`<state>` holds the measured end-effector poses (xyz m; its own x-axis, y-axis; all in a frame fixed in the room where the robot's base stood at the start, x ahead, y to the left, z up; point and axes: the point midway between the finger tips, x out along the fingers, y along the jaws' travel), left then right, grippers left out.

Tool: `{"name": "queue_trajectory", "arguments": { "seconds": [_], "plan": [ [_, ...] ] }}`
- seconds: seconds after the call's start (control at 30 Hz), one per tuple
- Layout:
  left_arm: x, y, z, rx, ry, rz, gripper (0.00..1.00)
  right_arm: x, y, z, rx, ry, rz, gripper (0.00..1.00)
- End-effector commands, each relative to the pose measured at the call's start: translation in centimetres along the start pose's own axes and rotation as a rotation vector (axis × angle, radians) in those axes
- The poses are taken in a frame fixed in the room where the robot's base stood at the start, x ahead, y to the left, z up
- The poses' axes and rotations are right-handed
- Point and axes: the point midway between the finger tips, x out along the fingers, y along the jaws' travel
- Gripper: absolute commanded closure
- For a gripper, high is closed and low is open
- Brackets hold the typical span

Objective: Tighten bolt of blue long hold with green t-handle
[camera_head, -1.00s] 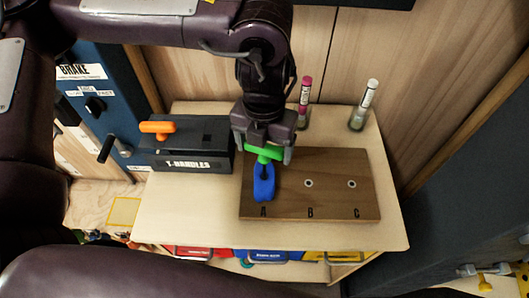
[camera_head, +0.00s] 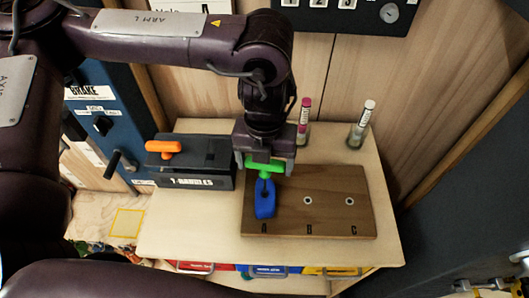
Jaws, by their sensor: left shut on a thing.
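The blue long hold (camera_head: 265,206) lies on the wooden board (camera_head: 330,221) at the spot marked A. The green t-handle (camera_head: 263,167) stands over the upper part of the hold, its dark shaft pointing down to it. My left gripper (camera_head: 264,162) comes from above and is shut on the green handle. Whether the shaft tip sits in the bolt cannot be told, as the bolt is hidden. My right gripper is not in view.
A black T-HANDLES box (camera_head: 192,181) with an orange t-handle (camera_head: 164,147) stands left of the board. Two capped bottles, one pink-capped (camera_head: 305,115) and one white-capped (camera_head: 366,117), stand behind it. Board spots B and C are bare.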

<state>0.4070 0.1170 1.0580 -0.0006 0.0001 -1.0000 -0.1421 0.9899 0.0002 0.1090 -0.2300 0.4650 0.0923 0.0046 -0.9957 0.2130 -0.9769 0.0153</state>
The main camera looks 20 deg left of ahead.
Motion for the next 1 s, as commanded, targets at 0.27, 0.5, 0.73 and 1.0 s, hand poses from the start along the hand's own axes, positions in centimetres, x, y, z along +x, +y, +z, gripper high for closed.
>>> {"name": "queue_trajectory", "arguments": {
  "seconds": [0.27, 0.5, 0.73, 1.0],
  "plan": [
    [-0.5, -0.1, -0.1, -0.441, 0.002, 0.000, 0.48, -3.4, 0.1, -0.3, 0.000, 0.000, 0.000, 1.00],
    [-0.5, -0.1, 0.0, -0.782, 0.002, 0.001, 0.48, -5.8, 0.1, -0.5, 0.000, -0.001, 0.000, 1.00],
    [-0.5, -0.1, 0.0, -1.073, 0.002, 0.002, 0.48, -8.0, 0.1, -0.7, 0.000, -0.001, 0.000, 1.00],
    [-1.8, -0.1, 0.1, -1.188, -0.002, -0.001, 0.48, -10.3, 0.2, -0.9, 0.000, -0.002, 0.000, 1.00]
  ]
}}
